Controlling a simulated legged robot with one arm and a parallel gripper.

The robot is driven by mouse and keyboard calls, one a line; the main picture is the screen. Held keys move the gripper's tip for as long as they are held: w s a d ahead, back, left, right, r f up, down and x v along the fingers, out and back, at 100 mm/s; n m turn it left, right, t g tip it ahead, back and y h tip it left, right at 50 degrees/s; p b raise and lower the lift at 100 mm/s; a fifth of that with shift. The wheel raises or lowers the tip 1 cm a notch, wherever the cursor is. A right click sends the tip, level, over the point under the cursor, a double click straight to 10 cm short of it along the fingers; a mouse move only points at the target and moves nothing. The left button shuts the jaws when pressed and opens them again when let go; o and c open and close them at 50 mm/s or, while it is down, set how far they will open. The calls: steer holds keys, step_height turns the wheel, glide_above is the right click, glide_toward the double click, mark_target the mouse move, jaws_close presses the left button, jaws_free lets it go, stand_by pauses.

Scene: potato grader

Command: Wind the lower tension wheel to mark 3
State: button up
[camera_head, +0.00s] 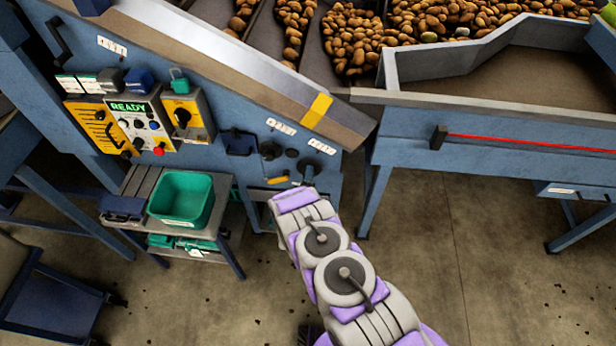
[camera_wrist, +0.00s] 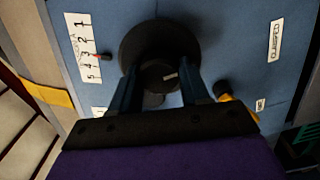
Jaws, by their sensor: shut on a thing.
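The tension wheel (camera_wrist: 150,42) is a black round disc with a raised hub on a blue panel in the wrist view. My gripper (camera_wrist: 162,88) reaches it from below, its two fingers shut on either side of the hub. A white scale (camera_wrist: 84,47) numbered 1 to 5 is left of the wheel. A small red pointer (camera_wrist: 104,57) stands beside it, around mark 4; the exact reading is hard to tell. In the head view my arm reaches the grader's lower panel, where a dark wheel (camera_head: 308,165) partly shows. My fingers are hidden there.
Another dark round knob (camera_head: 271,150) is up-left of the wheel. A yellow handle (camera_head: 278,179) is below it. A control panel (camera_head: 140,120) reading READY and a green bin (camera_head: 182,198) on a small stand are at left. The floor (camera_head: 430,250) to the right is open.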

steer(key=shift+a, duration=0.3)
steer(key=o, duration=1.1)
steer(key=shift+a+f, duration=0.1)
steer(key=shift+c, duration=0.2)
steer(key=s+p, duration=0.2)
steer(key=s, duration=1.5)
steer(key=shift+s+a, duration=0.2)
steer(key=shift+a, duration=0.05)
steer(key=shift+w, duration=0.1)
